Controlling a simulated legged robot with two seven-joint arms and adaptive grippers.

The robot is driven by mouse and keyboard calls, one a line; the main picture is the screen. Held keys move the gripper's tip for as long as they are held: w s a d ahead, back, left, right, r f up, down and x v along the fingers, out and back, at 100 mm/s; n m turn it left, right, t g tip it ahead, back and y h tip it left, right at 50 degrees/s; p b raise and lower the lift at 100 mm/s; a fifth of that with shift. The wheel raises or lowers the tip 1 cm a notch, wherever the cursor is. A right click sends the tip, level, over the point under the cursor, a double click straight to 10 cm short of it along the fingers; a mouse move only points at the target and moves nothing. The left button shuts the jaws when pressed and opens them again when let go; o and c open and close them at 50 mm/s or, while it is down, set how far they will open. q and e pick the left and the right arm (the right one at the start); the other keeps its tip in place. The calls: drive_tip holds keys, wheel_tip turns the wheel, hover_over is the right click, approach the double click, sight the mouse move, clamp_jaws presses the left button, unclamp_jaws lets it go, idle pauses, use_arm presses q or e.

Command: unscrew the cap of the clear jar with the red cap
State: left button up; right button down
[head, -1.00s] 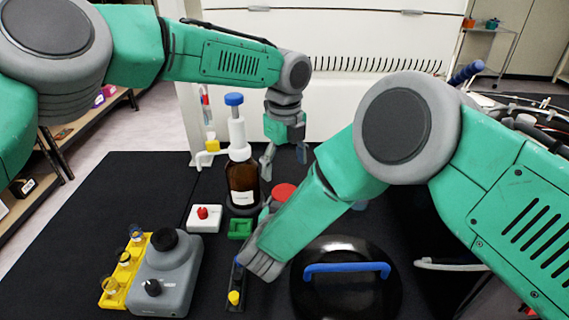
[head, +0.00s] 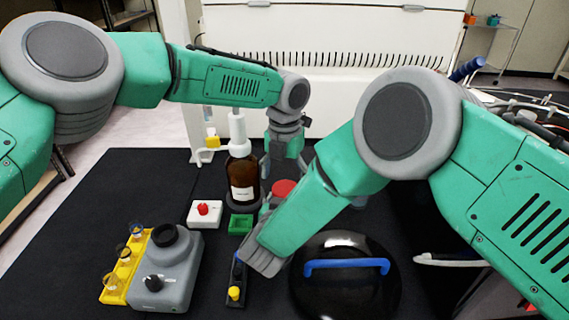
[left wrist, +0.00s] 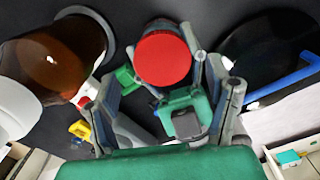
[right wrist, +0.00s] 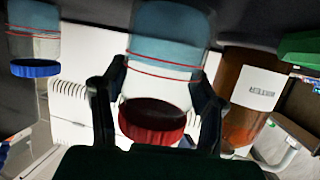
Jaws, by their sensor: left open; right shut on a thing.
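The clear jar (right wrist: 170,85) stands between the fingers of my right gripper (right wrist: 153,105), which is shut on it, in the right wrist view. That view is upside down and shows blue-grey contents in the jar. Its red cap (head: 283,187) shows behind my right forearm in the head view, and from above in the left wrist view (left wrist: 163,58). My left gripper (head: 284,163) is open and points down above the cap. In the left wrist view its fingers (left wrist: 163,102) spread to both sides, with my right gripper below. Contact with the cap cannot be told.
An amber bottle (head: 243,172) stands close left of my left gripper. A black round lid with a blue handle (head: 345,265) lies at the front right. A grey mixer (head: 167,272), yellow rack (head: 118,280), white switch box (head: 205,213) and green tray (head: 240,224) stand left.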

sight(285, 188)
use_arm(q)
drive_tip(key=shift+f, duration=1.7)
